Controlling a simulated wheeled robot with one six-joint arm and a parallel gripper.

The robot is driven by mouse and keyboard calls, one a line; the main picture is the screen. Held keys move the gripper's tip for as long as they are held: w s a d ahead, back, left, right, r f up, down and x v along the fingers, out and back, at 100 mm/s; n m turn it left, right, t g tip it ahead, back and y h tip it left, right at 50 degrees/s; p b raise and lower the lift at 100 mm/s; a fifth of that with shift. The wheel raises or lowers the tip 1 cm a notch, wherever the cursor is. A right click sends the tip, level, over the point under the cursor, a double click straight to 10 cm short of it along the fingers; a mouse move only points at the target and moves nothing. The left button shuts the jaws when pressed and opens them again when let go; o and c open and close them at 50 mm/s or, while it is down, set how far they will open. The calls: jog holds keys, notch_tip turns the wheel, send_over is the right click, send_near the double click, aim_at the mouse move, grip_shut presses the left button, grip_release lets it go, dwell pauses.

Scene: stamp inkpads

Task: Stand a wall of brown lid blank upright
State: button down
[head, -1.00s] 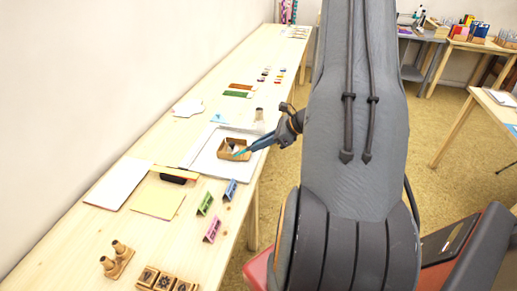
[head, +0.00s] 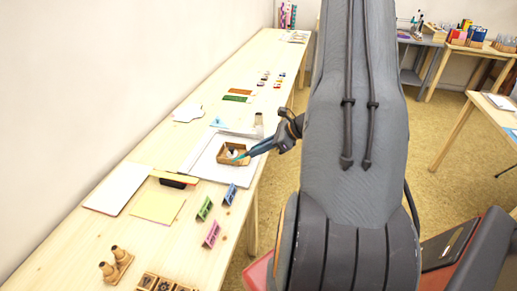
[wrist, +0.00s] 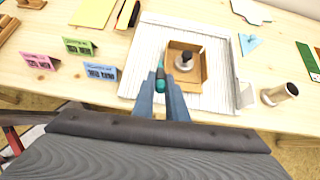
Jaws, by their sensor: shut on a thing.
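The brown lid blank (head: 222,159) sits on a white board on the table. In the wrist view the blank (wrist: 204,62) looks like a shallow box with its far and right walls raised; whether the near wall is fully upright I cannot tell. A dark-knobbed piece with a pale base (wrist: 184,61) stands inside it. My gripper (wrist: 160,84) is shut on a small teal tool (wrist: 160,76), whose tip is at the blank's left wall. In the head view my gripper (head: 262,148) reaches in from the right, its tip over the blank's near right part.
The white board (wrist: 140,70) lies under the blank. A wooden stamp (wrist: 280,94) is to its right in the wrist view. Pink (head: 211,234), green (head: 204,208) and blue (head: 230,194) cards stand in front. A pale pad (head: 117,188) and yellow sheet (head: 157,205) lie left.

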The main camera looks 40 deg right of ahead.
notch_tip(320, 180, up, 8)
jog(key=p, duration=0.4)
jog(key=shift+s+a+f+p, duration=0.2)
jog(key=shift+s+a+p, duration=0.15)
jog(key=shift+a+p, duration=0.1)
dwell(0.4)
dwell(1.0)
